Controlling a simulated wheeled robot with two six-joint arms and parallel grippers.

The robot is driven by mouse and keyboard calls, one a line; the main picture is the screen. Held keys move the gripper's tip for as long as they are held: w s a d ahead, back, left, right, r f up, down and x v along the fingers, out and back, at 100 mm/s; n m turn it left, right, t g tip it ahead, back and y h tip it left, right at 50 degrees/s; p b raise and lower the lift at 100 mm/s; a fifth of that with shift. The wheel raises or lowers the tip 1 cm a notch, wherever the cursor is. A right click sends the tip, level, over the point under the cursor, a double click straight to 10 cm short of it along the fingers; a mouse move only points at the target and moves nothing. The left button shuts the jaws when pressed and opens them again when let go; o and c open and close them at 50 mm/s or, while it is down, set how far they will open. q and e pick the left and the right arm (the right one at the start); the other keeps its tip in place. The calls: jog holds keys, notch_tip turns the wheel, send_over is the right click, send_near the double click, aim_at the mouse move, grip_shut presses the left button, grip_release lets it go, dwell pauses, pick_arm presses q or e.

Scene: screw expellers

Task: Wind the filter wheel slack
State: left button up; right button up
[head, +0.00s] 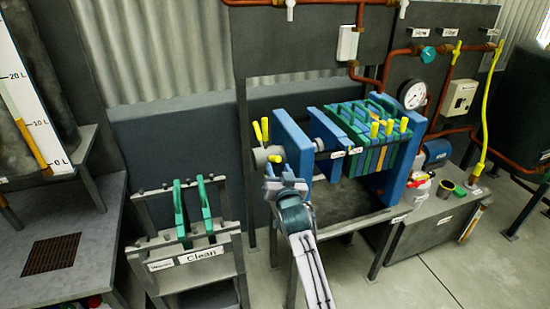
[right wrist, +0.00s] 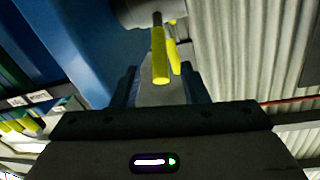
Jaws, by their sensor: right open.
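The filter press has a blue frame (head: 293,140) with a pack of green and blue plates (head: 367,125). The wheel at its left end shows as a grey hub (head: 267,155) with yellow handles (head: 261,131). In the right wrist view, a yellow handle (right wrist: 160,55) hangs from the grey hub at the top, with another handle partly behind it. My right gripper (head: 281,172) is just below the hub in the head view. It is open and empty; its fingers (right wrist: 160,90) point toward the handles. I cannot tell whether it touches them. My left gripper is out of view.
A rack (head: 187,245) labelled "Clean" holds green plates left of my right arm. A tank with a litre scale (head: 38,120) stands far left. Copper pipes, a gauge (head: 412,95) and a bench (head: 437,225) with small containers are at right. Grey floor (head: 420,280) is clear in front.

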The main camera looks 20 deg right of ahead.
aim_at(275, 159)
jog(key=w, duration=0.6)
jog(key=shift+w+d+f+p, duration=0.1)
jog(key=shift+w+d+p, duration=0.05)
jog(key=shift+d+p, duration=0.25)
grip_shut()
